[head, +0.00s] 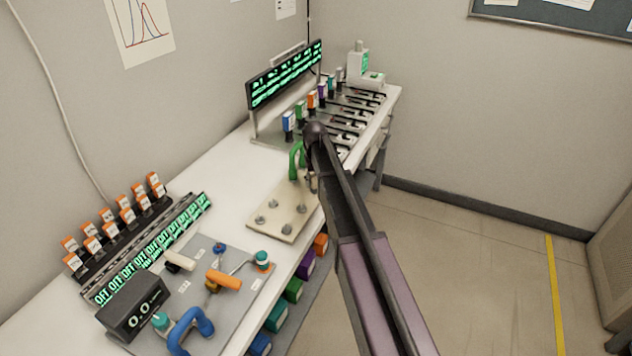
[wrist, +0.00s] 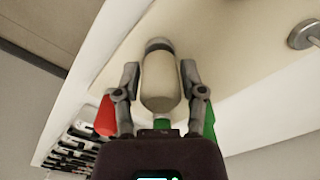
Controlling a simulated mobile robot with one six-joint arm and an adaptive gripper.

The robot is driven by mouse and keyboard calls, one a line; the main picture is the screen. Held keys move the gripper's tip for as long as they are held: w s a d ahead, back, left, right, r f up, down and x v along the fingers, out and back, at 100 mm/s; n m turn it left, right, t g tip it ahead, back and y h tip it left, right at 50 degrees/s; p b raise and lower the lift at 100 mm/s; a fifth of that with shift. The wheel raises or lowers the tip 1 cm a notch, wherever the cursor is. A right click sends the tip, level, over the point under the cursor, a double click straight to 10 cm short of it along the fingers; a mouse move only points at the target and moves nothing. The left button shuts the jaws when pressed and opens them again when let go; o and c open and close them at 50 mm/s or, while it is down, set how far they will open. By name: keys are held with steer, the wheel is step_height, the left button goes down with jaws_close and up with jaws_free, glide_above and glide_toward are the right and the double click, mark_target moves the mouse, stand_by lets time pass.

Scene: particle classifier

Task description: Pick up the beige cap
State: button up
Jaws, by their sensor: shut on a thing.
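The beige cap (wrist: 160,82) is a pale rounded cylinder with a grey end, in the middle of the wrist view. My gripper (wrist: 161,78) has one finger on each side of it and is shut on it. The beige plate (wrist: 235,55) lies behind the cap in that view. In the head view the beige plate (head: 264,232) sits on the bench with several grey knobs on it. My arm crosses the plate's far right corner there and mostly hides my gripper and the cap. I cannot tell whether the cap touches the plate.
A green curved handle (head: 295,160) stands beside my arm. A grey panel (head: 240,290) with valves and a blue handle (head: 190,326) lies nearer. A lit display (head: 285,75) and a row of coloured items stand at the far end. Open floor (head: 470,260) lies to the right.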

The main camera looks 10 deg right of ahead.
step_height(320, 180, up, 2)
steer(key=shift+p, duration=0.75)
steer(key=s+d+r+p, duration=0.1)
steer(key=s+d, duration=0.1)
steer(key=s, duration=0.5)
steer(key=s+d, duration=0.2)
steer(key=s, duration=0.6)
steer(key=shift+s+d+r+p, duration=0.2)
steer(key=shift+d+r+p, duration=0.15)
steer(key=shift+r, duration=0.05)
steer(key=shift+r, duration=0.1)
steer(key=shift+r+p, duration=2.2)
steer(key=shift+p, duration=0.1)
step_height(320, 180, up, 3)
steer(key=p, duration=0.3)
steer(key=shift+w+a, duration=0.1)
